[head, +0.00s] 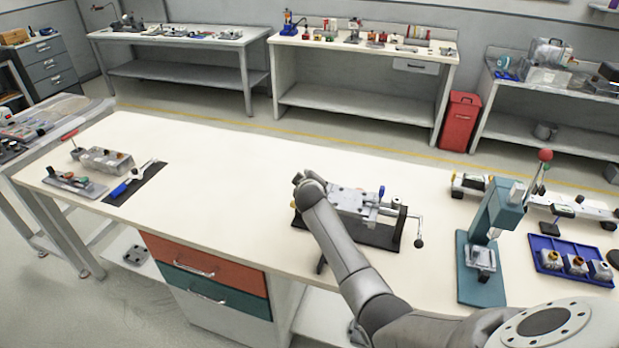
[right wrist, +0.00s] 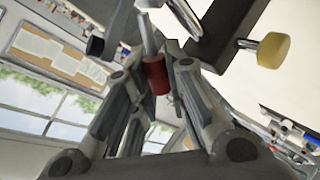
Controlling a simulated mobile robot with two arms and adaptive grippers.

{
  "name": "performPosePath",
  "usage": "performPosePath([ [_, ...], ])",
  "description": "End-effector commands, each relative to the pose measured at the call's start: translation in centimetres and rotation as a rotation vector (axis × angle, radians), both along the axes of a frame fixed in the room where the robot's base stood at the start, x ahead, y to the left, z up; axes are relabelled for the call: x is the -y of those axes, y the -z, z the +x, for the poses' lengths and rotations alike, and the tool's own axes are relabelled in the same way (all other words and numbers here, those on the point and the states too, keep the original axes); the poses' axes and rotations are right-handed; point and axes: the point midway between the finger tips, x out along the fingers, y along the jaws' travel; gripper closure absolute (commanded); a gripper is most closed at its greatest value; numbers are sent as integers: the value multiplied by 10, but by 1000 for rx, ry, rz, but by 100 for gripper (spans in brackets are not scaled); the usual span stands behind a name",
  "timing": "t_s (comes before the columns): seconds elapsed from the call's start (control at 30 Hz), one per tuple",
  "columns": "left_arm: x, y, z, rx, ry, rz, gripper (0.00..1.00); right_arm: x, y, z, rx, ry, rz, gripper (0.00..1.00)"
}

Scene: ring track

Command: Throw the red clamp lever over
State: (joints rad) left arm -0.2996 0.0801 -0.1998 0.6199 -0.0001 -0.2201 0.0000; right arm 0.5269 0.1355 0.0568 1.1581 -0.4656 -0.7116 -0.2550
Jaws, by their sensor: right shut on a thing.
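The red clamp lever (right wrist: 156,75) shows in the right wrist view as a red grip on a thin metal rod. My right gripper (right wrist: 161,66) has its two fingers on either side of the red grip and is shut on it. In the head view my right gripper (head: 308,184) is at the left end of a grey metal fixture (head: 350,200) on a dark base. The red lever is hidden there behind my arm. My left gripper is not in view.
A teal press (head: 492,215) with a red ball handle and a blue tray (head: 570,262) stand to the right. A grey block fixture (head: 104,160) and a blue-handled tool (head: 125,186) lie at the left. The white worktop (head: 225,165) between is clear.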

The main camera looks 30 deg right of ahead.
Motion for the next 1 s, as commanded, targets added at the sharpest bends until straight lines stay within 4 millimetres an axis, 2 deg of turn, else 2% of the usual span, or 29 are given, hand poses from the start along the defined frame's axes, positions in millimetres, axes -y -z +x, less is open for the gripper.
performPosePath([
  [0.5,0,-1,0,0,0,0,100,-1,2,0,-18,0,-14,100],
  [0.53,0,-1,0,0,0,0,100,-1,2,0,-18,0,-14,85],
  [0.7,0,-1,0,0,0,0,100,-1,2,0,-18,0,-13,64],
  [1.0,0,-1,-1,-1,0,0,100,-2,2,0,-16,-1,-12,64],
])
